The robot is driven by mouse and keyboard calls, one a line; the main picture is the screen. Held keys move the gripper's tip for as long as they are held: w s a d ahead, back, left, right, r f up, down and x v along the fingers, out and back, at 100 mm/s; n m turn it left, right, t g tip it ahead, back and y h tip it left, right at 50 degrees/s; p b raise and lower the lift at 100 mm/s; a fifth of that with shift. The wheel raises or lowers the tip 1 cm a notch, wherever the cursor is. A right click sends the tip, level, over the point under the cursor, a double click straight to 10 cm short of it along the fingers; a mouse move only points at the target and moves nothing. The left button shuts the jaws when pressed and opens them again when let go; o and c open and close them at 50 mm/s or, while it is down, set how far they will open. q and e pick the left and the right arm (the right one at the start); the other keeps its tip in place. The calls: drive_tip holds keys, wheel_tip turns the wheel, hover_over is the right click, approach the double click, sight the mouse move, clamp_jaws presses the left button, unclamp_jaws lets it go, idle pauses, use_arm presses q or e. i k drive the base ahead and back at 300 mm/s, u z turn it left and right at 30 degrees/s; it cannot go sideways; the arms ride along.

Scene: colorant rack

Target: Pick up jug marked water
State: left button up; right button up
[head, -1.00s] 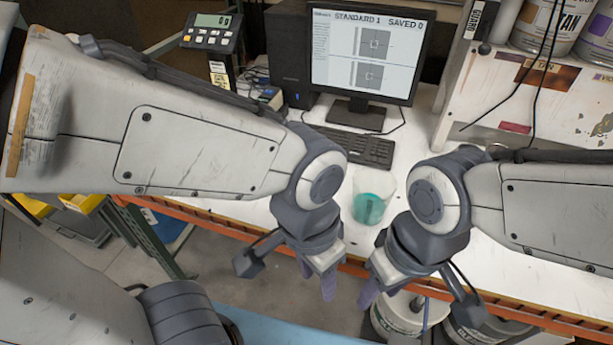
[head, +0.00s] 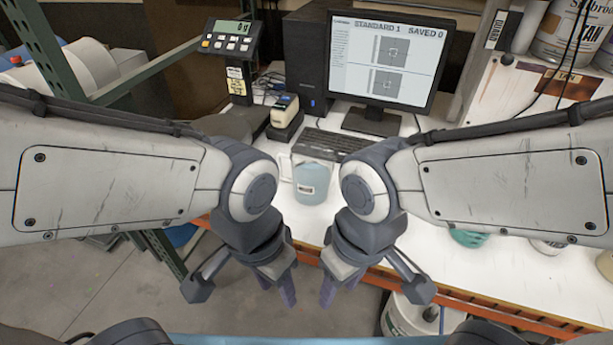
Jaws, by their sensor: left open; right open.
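A light blue jug (head: 311,184) with a small label stands upright on the white bench, between my two forearms and in front of the keyboard. The label is too small to read. A pale handle-like part shows at its left. My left gripper (head: 277,287) is open and empty, below and left of the jug in the head view, near the bench's front edge. My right gripper (head: 338,288) is open and empty, below and right of the jug. Neither gripper touches the jug.
A keyboard (head: 335,141), monitor (head: 388,62) and small black-and-white device (head: 284,116) stand behind the jug. A teal object (head: 470,238) lies partly hidden under my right arm. An orange beam (head: 455,291) runs along the bench front. A white bucket (head: 408,318) stands below.

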sight(313, 163)
drive_tip(key=k, duration=0.5)
drive_tip(key=u, duration=1)
drive_tip(key=i, duration=0.65)
drive_tip(key=z, duration=1.6)
